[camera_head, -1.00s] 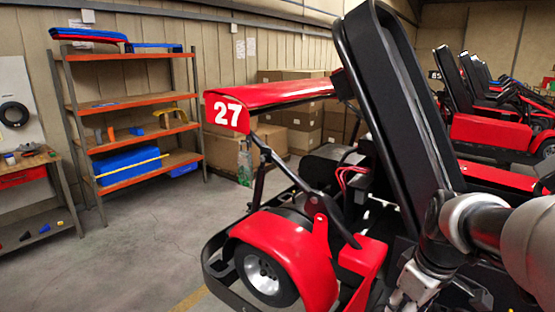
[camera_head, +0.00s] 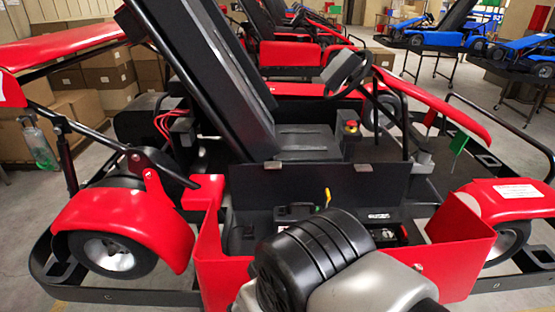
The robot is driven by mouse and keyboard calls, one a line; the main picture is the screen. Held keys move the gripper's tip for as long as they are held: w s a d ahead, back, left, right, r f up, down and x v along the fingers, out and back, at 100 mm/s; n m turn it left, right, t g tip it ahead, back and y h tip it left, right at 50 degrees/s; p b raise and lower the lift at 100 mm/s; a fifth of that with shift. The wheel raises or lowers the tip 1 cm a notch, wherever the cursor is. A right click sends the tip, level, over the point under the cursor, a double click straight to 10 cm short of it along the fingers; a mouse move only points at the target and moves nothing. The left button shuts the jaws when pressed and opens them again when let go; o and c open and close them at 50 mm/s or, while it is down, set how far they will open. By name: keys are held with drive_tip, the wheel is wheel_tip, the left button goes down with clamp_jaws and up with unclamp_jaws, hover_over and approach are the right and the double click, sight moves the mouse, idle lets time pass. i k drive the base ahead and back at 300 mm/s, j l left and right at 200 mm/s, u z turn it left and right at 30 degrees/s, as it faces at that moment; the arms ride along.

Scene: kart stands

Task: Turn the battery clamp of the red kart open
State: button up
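The red kart (camera_head: 130,222) fills the middle of the view, seen from its side. Its open side bay behind the red panel (camera_head: 450,240) holds black box-shaped parts; one with a white label (camera_head: 381,216) looks like a battery. A small yellow lever (camera_head: 327,197) stands up in the bay beside a black part with a handle; it may be the battery clamp, but I cannot tell its state. My arm's black and grey links reach in from the bottom and cover part of the bay. My gripper is not visible.
The black seat (camera_head: 215,75) leans above the bay. A red stop button (camera_head: 350,127) and the steering wheel (camera_head: 347,72) are to its right. A black bumper frame runs around the kart. Blue karts (camera_head: 435,35) on stands are behind right; cardboard boxes (camera_head: 105,70) are at the left.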

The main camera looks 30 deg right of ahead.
sight(328, 195)
drive_tip(key=z, duration=1.3)
drive_tip(key=i+l+u, duration=0.25)
drive_tip(key=i+l, duration=0.15)
